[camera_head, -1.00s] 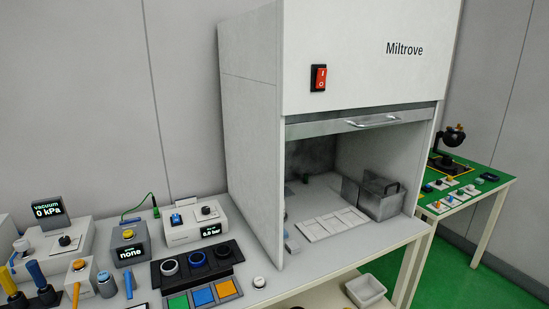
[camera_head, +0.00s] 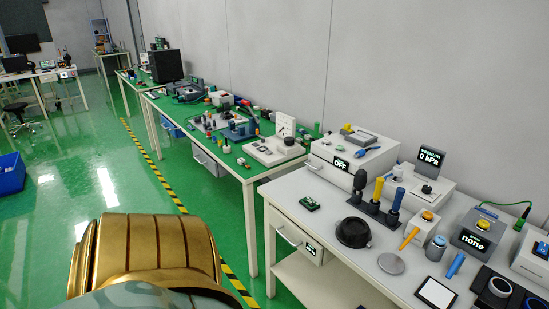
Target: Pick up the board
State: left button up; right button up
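A small dark green board (camera_head: 310,204) lies flat on the near left part of the white table (camera_head: 300,220). It is small in the picture, and its fine detail cannot be made out. Nothing is touching it from above. Neither of my grippers shows in this view. A gold and pale green part at the bottom left seems to be my own arm.
Right of the board stand a black round dish (camera_head: 354,232), a rack of upright tools (camera_head: 375,208) and a round grey disc (camera_head: 391,264). Behind it is a box reading OFF (camera_head: 352,160). A green-topped bench (camera_head: 235,165) stands to the left; open floor lies beyond.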

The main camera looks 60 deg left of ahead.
aim_at(310, 204)
jog(key=u, duration=1.75)
